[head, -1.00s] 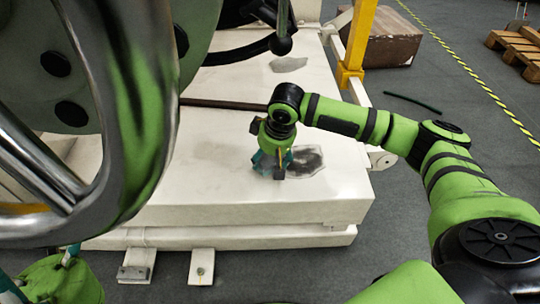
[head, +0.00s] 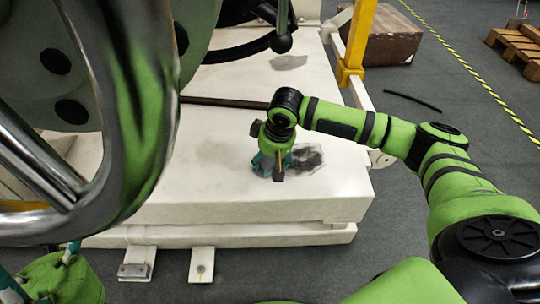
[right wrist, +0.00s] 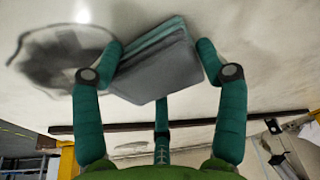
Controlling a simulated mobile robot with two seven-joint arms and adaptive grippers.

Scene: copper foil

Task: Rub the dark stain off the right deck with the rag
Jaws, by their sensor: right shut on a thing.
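The dark stain (head: 308,158) is a blackish smudge on the pale right deck (head: 230,205), near its right end. It also shows at the left of the right wrist view (right wrist: 62,58). My right gripper (head: 272,166) is shut on the rag, pointing down at the deck just left of the stain. In the right wrist view the rag (right wrist: 158,72) is a folded grey-teal pad between the fingers, close against the deck and beside the stain. Only green and teal parts of my left arm (head: 65,280) show at bottom left; its fingers are unclear.
A large chrome handwheel (head: 140,120) blocks the left side. A second grey smudge (head: 288,62) marks the deck farther back. A yellow post (head: 357,40) and rail stand behind the right edge. A brown box (head: 390,40) and a pallet (head: 518,45) lie on the floor.

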